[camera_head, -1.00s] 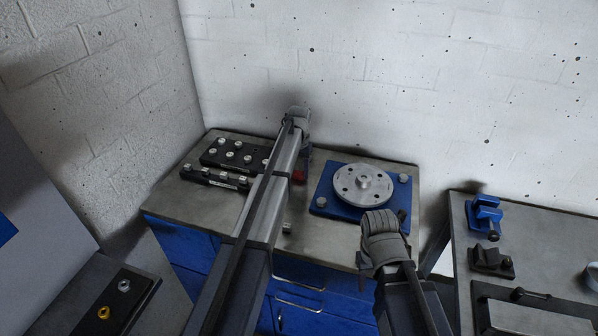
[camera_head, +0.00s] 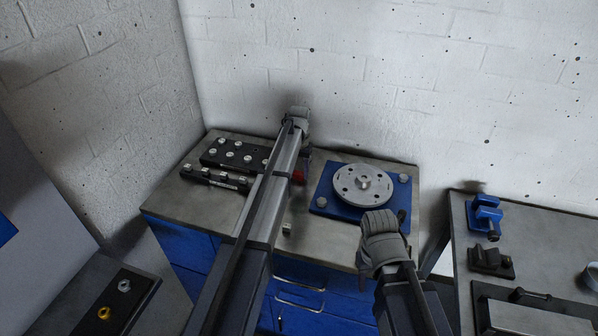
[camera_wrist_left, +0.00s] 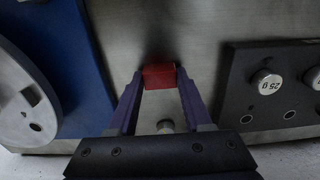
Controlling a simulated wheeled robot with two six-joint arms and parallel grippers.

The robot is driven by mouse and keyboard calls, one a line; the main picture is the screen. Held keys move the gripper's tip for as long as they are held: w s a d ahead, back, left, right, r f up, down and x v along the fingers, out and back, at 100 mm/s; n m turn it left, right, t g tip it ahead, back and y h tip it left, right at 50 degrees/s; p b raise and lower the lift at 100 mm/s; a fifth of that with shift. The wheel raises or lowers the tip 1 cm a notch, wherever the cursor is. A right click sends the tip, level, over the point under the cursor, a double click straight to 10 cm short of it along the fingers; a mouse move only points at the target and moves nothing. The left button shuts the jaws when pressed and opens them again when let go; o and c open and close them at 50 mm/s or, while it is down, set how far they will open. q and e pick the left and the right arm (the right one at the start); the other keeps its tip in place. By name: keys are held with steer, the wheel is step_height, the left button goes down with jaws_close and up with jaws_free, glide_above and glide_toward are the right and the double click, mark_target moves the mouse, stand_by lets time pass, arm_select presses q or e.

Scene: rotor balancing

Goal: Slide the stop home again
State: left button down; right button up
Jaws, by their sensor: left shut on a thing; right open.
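The red stop (camera_wrist_left: 159,76) is a small red block. In the left wrist view it sits between the purple fingertips of my left gripper, which is shut on it. In the head view the stop (camera_head: 298,176) shows only in part beside my left arm, at the left of the blue plate. My left gripper (camera_head: 305,170) is low over the grey bench top, largely hidden by the arm. My right gripper (camera_head: 384,240) is open at the bench's front right, in front of the blue plate. Its fingertips are hidden behind its wrist.
A grey rotor disc (camera_head: 362,184) sits on the blue plate (camera_head: 328,190). Black weight racks (camera_head: 222,163) stand on the bench's left. A small silver piece (camera_head: 287,228) lies near the front edge. A side table (camera_head: 540,245) at right holds a blue clamp (camera_head: 486,215).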

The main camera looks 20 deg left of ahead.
arm_select(q)
steer(key=s, duration=1.1)
steer(key=shift+a, duration=0.2)
steer(key=shift+c, duration=1.6)
jaws_free()
step_height(320, 180, up, 8)
steer(key=p, duration=0.7)
steer(key=shift+p, duration=0.4)
steer(key=shift+f, duration=0.15)
